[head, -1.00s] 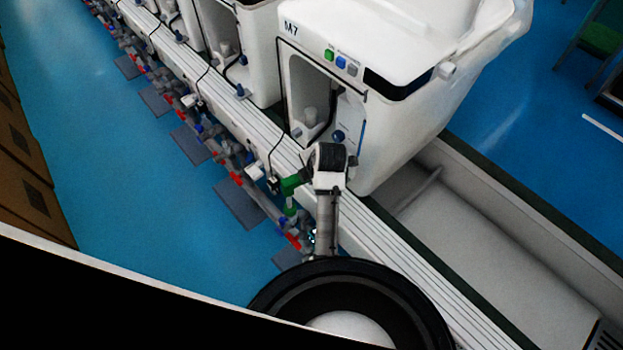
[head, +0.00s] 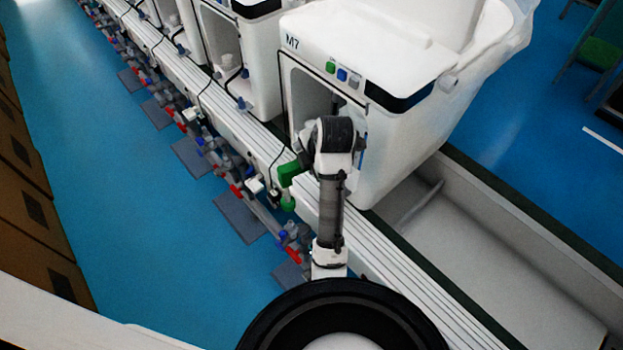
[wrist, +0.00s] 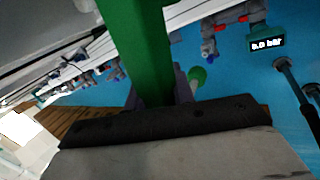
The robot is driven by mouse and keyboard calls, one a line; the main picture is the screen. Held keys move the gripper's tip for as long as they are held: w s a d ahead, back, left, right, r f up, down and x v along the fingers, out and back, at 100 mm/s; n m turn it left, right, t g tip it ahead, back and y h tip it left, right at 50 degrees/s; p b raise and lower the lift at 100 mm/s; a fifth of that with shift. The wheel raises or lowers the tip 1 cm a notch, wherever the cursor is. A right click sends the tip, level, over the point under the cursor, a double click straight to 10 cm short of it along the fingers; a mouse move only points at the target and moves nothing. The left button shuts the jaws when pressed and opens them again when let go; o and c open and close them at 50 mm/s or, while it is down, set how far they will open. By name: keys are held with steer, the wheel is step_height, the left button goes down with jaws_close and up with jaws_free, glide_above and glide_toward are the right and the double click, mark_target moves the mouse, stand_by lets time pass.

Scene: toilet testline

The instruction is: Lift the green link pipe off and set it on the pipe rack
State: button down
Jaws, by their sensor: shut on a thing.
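The green link pipe (head: 288,173) shows in the head view just left of my arm's end, in front of the toilet marked M7. In the wrist view the green pipe (wrist: 140,50) runs down between the fingers of my gripper (wrist: 160,95), which is shut on it. In the head view my arm hides the fingers. A green end (wrist: 197,76) shows below the pipe in the wrist view, and it looks clear of the grey fittings. No pipe rack can be made out in either view.
The M7 toilet (head: 390,60) stands right behind my arm on the white rail (head: 395,255). Grey pipework with red and blue valves (head: 237,189) runs along the rail's left side. A pressure display (wrist: 267,44) reads 0.0 bar. Blue floor (head: 130,220) is open at left.

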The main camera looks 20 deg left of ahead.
step_height(320, 180, up, 9)
steer(key=p, duration=0.8)
steer(key=shift+r, duration=0.1)
